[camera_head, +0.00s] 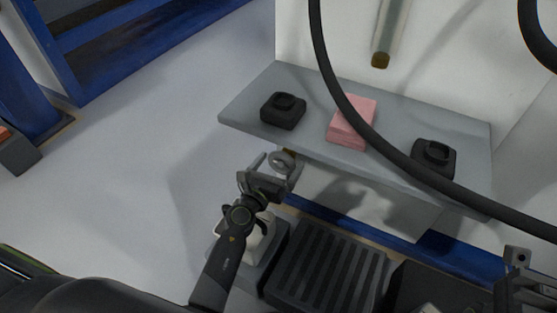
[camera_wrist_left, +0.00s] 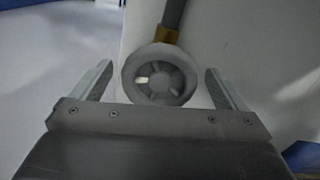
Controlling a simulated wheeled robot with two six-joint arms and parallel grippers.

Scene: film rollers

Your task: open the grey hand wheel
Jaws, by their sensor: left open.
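The grey hand wheel (camera_wrist_left: 160,75) shows in the left wrist view as a spoked ring on a brass fitting (camera_wrist_left: 167,34) at the end of a grey pipe. In the head view the wheel (camera_head: 282,162) is small, just below the front edge of the grey shelf. My left gripper (camera_head: 270,167) is open, with the wheel between its fingers; in the left wrist view its fingers (camera_wrist_left: 160,82) stand to either side of the wheel with gaps, touching neither side. My right gripper (camera_head: 517,280) is only partly visible at the lower right edge; its jaws cannot be made out.
The grey shelf (camera_head: 235,114) holds two black devices (camera_head: 283,111) (camera_head: 434,158) and a pink block (camera_head: 351,122). A black hose (camera_head: 335,80) crosses in front of it. A ribbed dark box (camera_head: 325,265) lies below. Open floor (camera_head: 130,150) is at the left.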

